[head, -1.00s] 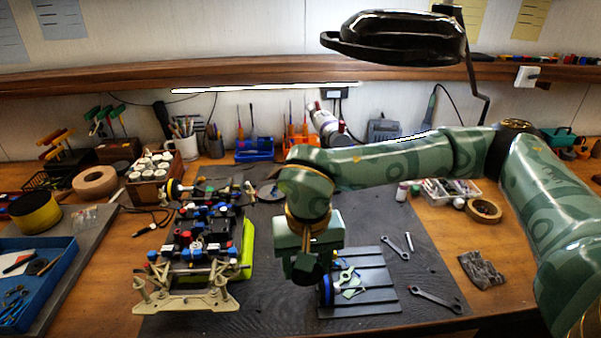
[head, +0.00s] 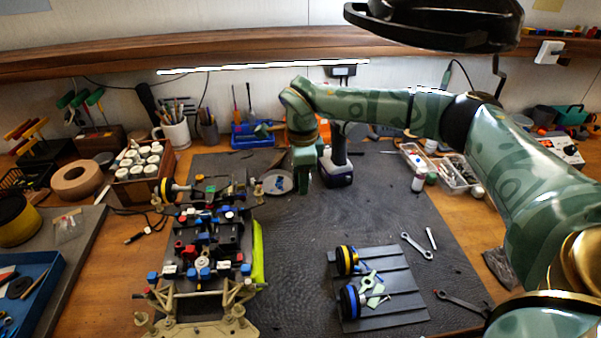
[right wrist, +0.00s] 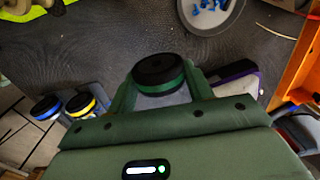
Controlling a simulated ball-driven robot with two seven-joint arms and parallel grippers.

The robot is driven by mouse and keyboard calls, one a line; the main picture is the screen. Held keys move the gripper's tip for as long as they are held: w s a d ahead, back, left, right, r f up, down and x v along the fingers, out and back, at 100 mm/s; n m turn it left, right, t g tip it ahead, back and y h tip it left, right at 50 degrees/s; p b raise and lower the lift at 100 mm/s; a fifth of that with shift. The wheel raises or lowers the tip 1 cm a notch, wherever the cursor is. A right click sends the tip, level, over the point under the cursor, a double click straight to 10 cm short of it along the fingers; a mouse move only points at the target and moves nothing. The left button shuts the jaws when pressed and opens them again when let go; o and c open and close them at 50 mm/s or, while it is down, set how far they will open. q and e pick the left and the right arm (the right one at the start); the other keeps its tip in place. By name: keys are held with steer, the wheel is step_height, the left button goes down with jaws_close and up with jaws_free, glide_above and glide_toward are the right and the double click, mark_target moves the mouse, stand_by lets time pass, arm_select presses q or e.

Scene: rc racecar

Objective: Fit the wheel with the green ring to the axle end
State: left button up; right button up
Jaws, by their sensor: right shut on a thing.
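The wheel with the green ring (right wrist: 160,75) is black and sits between the fingers of my right gripper (right wrist: 160,88) in the right wrist view. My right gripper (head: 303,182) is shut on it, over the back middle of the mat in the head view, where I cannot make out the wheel. The car chassis (head: 207,238) stands to the left, apart from the gripper, with red, blue and black parts. A wheel with a yellow ring (head: 168,190) is at its far left corner. I cannot make out the bare axle end. My left gripper is not in view.
A grey slatted tray (head: 395,300) holds wheels with yellow (head: 346,260) and blue (head: 350,300) rings. A power drill (head: 338,172) and a round dish (head: 278,182) are near the gripper. Wrenches (head: 417,247) lie at right. The mat between chassis and tray is clear.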

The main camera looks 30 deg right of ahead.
steer(key=shift+w+r+p, duration=0.1)
steer(key=shift+r+p, duration=0.05)
steer(key=shift+p, duration=0.3)
steer(key=shift+w+a, duration=0.1)
steer(key=shift+a, duration=0.2)
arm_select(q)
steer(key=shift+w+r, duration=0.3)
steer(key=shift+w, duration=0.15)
arm_select(e)
steer(key=shift+w+a, duration=0.35)
steer(key=shift+a, duration=0.45)
steer(key=shift+w+a, duration=0.4)
steer(key=shift+a, duration=0.35)
steer(key=shift+w+a, duration=0.35)
steer(key=shift+a, duration=0.45)
arm_select(q)
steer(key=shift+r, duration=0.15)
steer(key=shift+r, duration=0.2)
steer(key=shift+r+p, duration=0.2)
steer(key=shift+p, duration=0.2)
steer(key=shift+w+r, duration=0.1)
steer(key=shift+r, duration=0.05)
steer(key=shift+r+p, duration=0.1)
steer(key=shift+p, duration=0.2)
